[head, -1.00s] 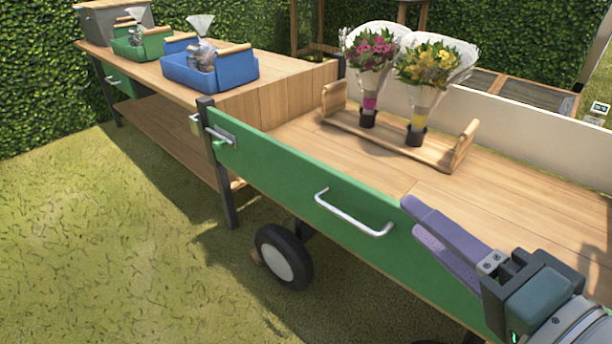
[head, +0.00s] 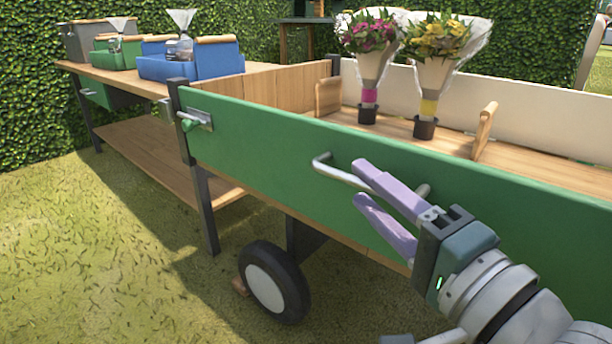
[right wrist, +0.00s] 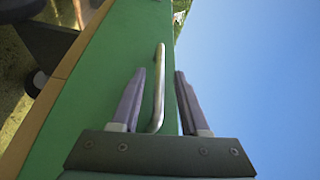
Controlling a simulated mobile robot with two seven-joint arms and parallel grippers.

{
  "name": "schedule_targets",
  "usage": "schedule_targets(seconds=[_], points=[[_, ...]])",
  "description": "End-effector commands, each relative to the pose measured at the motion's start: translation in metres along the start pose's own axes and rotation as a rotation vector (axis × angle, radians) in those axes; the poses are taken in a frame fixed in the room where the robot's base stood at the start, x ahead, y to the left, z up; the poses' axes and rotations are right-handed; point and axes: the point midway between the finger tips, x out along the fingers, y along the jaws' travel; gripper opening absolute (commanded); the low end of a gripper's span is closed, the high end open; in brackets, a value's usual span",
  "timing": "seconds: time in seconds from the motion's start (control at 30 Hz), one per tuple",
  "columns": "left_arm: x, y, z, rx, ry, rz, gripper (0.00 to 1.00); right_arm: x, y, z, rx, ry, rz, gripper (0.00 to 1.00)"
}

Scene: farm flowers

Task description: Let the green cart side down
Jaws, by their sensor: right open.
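The green cart side (head: 270,150) stands upright along the near edge of the cart. A silver bar handle (head: 334,171) is fixed to its outer face. It also shows in the right wrist view (right wrist: 159,75). My right gripper (head: 358,184) is open in front of the handle, its upper finger hiding the bar's middle. In the right wrist view its fingers (right wrist: 166,74) lie on either side of the handle, without a visible grip. A metal latch (head: 199,120) sits at the side's left end by a dark post. My left gripper is not in view.
Two bouquets (head: 432,65) stand in a wooden holder (head: 484,130) on the cart bed. A table (head: 85,69) at the left bears a blue crate (head: 215,60) and a green one. A wheel (head: 274,283) is below the side; open grass lies front left.

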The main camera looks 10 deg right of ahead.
Motion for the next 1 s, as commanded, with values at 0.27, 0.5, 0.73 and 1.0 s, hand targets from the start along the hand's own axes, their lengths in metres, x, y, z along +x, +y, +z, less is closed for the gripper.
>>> schedule_targets(seconds=[0.27,0.5,0.73,1.0], points=[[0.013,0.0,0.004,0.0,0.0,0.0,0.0,0.028,0.001,0.001,0.001,-0.001,0.001,0.45],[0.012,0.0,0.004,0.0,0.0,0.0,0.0,0.029,0.0,0.0,0.001,-0.001,0.003,0.45],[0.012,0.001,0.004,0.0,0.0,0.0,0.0,0.029,0.0,0.0,0.001,-0.001,0.002,0.21],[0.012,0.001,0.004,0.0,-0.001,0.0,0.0,0.029,0.0,0.0,0.0,-0.001,0.002,0.0]])
